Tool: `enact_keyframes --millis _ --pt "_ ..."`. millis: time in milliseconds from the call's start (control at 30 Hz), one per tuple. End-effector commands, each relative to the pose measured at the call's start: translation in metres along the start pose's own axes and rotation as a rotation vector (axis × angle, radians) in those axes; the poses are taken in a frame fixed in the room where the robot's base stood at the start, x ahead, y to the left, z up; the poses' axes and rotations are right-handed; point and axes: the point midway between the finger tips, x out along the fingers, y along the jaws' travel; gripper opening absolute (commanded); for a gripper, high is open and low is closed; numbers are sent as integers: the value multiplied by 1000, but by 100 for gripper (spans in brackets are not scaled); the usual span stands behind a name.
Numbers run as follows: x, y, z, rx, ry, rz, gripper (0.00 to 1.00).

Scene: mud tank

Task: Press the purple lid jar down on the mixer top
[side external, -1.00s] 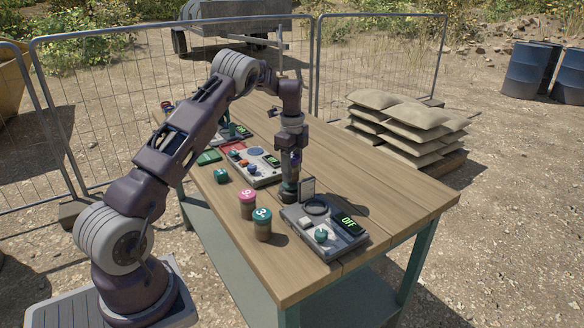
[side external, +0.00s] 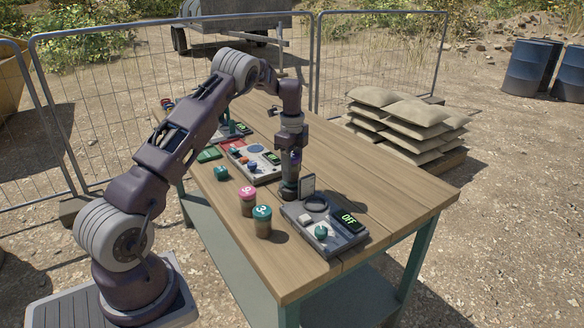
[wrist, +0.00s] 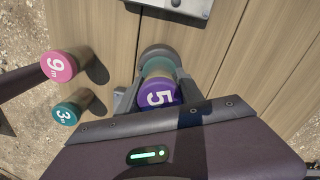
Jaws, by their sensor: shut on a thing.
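The purple lid jar (wrist: 160,93), marked 5, is between my gripper's fingers (wrist: 155,97) in the wrist view; they are shut on it. In the side view its purple lid (side external: 295,156) shows small within my gripper (side external: 293,160), which points straight down. A squat, dark round cup (side external: 289,191), apparently the mixer top, is directly below the jar. Its grey rim (wrist: 158,50) shows just beyond the jar in the wrist view. The jar is upright and over the cup; I cannot tell whether they touch.
A pink-lid jar (side external: 247,194) and a teal-lid jar (side external: 262,220) stand left of the cup. A grey device (side external: 325,225) with a ring and an OFF display is at its right. Another panel device (side external: 252,163) is farther back. The table's right side is clear.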

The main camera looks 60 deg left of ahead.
Motion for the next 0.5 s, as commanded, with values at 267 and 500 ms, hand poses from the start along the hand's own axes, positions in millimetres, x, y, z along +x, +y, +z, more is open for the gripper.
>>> enact_keyframes --millis 267,500 --pt "3 0 0 0 0 0 0" --pt "6 0 0 0 0 -1 0"
